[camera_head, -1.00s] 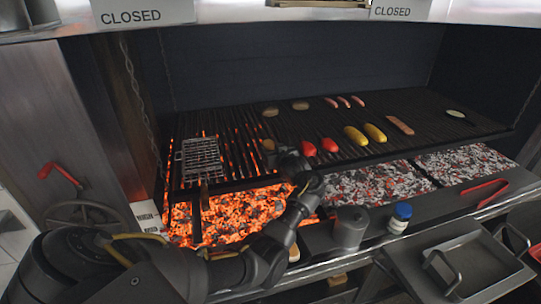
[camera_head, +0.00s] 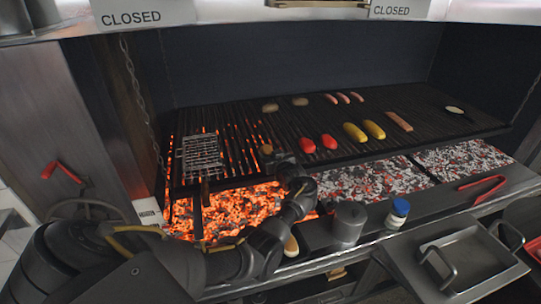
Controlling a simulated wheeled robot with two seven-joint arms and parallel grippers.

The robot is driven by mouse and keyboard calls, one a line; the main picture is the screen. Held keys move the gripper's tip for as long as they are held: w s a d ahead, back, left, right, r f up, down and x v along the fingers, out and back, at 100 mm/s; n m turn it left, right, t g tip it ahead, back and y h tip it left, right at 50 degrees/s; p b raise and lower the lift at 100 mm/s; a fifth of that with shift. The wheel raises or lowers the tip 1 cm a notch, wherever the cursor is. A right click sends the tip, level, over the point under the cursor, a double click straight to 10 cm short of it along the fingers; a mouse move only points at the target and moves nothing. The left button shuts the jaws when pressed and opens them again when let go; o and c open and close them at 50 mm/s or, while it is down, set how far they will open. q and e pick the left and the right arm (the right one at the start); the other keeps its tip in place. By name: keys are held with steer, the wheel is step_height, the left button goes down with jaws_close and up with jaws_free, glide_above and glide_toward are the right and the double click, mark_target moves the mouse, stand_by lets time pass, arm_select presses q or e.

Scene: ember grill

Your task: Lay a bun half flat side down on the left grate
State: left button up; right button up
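My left gripper (camera_head: 274,156) is over the front of the left grate (camera_head: 228,135), with its arm coming in from the lower left. A small tan-brown bun half (camera_head: 266,149) shows at its fingertips and looks held; the fingers themselves are mostly hidden, and I cannot tell which way the flat side faces or whether it touches the bars. Another bun half (camera_head: 291,246) lies on the front ledge, partly behind my arm. Two pale brown rounds (camera_head: 270,108) (camera_head: 300,101) lie further back on the grill. My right gripper is out of view.
A wire grill basket (camera_head: 201,154) lies left on the grate. Red peppers (camera_head: 308,146), yellow peppers (camera_head: 355,132) and sausages lie to the right. A grey canister (camera_head: 349,222), a blue-capped jar (camera_head: 398,213) and red tongs (camera_head: 482,189) are along the front ledge. Glowing coals lie below.

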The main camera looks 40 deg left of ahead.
arm_select(q)
steer(key=o, duration=0.3)
steer(key=shift+r, duration=0.1)
steer(key=b+v, duration=0.1)
steer(key=v, duration=1.1)
steer(key=shift+b, duration=0.4)
